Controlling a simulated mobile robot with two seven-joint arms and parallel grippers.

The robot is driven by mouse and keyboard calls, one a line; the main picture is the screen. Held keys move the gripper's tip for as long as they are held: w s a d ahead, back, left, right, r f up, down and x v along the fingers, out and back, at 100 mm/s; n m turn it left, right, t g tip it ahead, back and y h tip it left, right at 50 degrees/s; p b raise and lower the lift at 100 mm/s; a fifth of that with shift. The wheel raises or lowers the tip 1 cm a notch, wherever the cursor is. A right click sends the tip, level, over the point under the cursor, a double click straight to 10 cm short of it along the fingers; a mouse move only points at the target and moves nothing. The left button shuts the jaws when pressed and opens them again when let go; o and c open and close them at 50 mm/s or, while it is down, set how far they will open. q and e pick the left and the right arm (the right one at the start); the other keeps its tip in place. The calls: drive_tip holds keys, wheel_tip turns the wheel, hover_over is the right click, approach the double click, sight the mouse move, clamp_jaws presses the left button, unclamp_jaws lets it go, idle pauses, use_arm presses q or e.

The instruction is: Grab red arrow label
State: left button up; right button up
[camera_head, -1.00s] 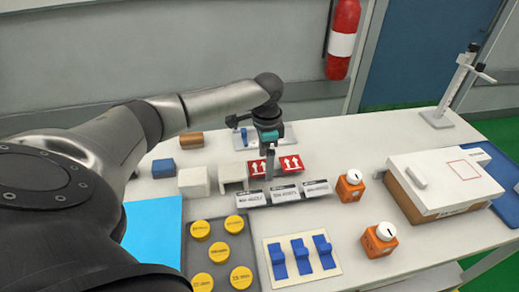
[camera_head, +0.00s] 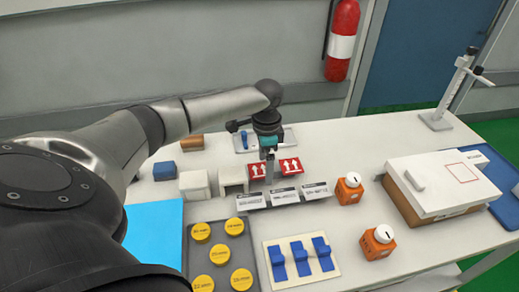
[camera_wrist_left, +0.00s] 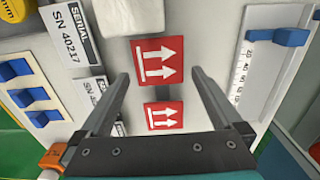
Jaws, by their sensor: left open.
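Two red arrow labels with white up-arrows lie side by side on the table. The left red label (camera_head: 256,171) is partly covered by a finger in the head view. The right red label (camera_head: 290,166) shows clearly. My left gripper (camera_head: 269,178) is open and empty, pointing down over them. In the left wrist view its fingertips (camera_wrist_left: 160,75) lie either side of the upper red label (camera_wrist_left: 157,60), which is the left one. The lower red label (camera_wrist_left: 163,115) shows closer to the palm, also between the fingers. I cannot tell the height above the table. My right gripper is not in view.
A white block (camera_head: 194,184) and a white hollow piece (camera_head: 233,180) are to the left. A plate with a blue slider (camera_head: 243,139) lies behind. Orange bottles (camera_head: 349,190) stand to the right.

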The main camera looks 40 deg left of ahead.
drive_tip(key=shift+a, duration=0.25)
use_arm(q)
drive_tip(key=shift+c, duration=1.2)
drive_tip(key=c, duration=1)
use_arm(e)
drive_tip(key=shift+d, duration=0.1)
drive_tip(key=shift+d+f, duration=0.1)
